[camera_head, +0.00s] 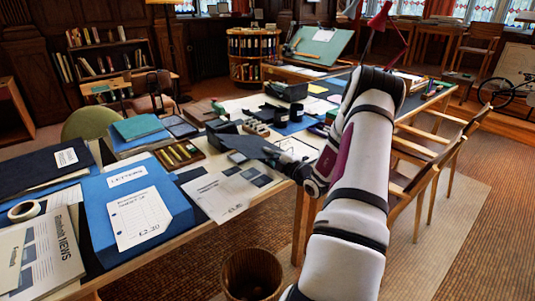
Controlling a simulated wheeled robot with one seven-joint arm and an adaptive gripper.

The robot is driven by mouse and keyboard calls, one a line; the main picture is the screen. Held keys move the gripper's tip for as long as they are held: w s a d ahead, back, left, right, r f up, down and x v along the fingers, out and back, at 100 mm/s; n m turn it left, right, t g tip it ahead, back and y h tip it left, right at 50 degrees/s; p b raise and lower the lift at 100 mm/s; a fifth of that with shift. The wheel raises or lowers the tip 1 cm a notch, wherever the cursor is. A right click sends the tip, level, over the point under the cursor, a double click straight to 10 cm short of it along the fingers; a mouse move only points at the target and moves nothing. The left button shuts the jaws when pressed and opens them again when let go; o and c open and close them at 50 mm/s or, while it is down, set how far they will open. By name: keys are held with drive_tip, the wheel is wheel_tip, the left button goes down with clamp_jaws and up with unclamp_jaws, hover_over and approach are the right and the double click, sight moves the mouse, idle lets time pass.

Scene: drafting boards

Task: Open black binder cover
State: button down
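A black binder (32,172) with a small white label lies flat and closed at the far left of the desk. A roll of tape and a blue binder are near its front edge. My gripper (262,149) is dark and hangs over the middle of the desk, well to the right of the black binder.
A blue binder (165,200) with white papers, a tape roll (24,211) and a newspaper (40,258) crowd the desk's left end. A wastebasket (251,274) and wooden chairs (432,165) flank the desk.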

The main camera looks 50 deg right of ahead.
drive_tip(key=c, duration=1.9)
unclamp_jaws()
drive_tip(key=shift+p+v, duration=3.75)
drive_tip(key=shift+v, duration=4.2)
drive_tip(key=shift+r, duration=0.1)
drive_tip(key=v, duration=1.2)
drive_tip(key=shift+a, duration=0.1)
